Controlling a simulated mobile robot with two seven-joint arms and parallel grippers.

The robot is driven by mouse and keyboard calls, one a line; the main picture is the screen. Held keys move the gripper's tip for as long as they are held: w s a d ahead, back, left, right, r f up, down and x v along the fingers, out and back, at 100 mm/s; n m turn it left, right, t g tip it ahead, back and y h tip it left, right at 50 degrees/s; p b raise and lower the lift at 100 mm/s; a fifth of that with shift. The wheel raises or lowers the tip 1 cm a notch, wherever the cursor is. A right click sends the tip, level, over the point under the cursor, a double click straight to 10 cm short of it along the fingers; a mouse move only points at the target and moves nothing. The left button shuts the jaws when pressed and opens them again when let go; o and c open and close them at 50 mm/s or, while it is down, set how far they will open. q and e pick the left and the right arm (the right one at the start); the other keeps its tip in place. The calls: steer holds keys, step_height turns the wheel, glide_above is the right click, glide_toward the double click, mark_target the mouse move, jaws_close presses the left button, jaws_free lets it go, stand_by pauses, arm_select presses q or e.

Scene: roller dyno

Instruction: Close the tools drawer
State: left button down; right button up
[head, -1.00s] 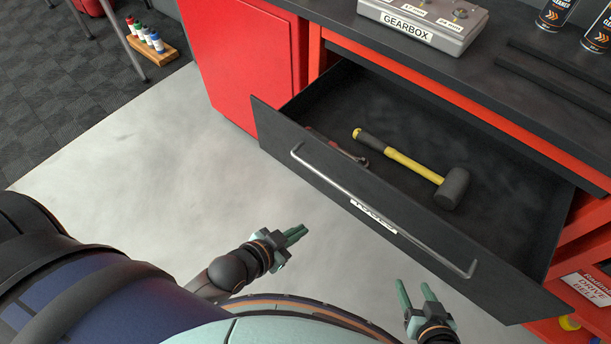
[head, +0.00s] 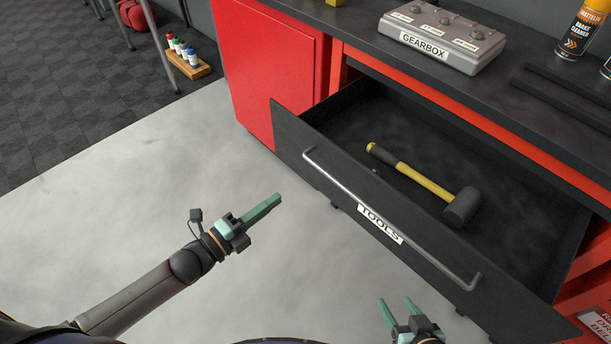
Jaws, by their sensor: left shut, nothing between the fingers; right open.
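The tools drawer (head: 437,262) stands pulled out of the red cabinet, with a dark front, a long silver bar handle (head: 350,195) and a white TOOLS label (head: 380,224). A mallet (head: 425,182) with a yellow and black handle and black head lies inside it. My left gripper (head: 277,198) is shut and empty, in front of the drawer's left part, apart from the handle. My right gripper (head: 396,304) is open and empty, near the bottom edge of the view, below and in front of the drawer front, not touching it.
A worktop (head: 345,31) above the drawer carries a grey GEARBOX box (head: 442,36) and a spray can (head: 583,30). A red cabinet door (head: 268,75) is left of the drawer. A wooden rack of small bottles (head: 188,62) stands at the far left. Pale floor in front is clear.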

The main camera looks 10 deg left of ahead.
arm_select(q)
steer(key=b, duration=0.1)
glide_above(309, 175)
steer(key=s, duration=0.4)
steer(key=shift+s+d, duration=0.15)
steer(key=shift+d, duration=0.25)
arm_select(e)
steer(key=shift+d+f, duration=0.15)
steer(key=shift+f, duration=0.45)
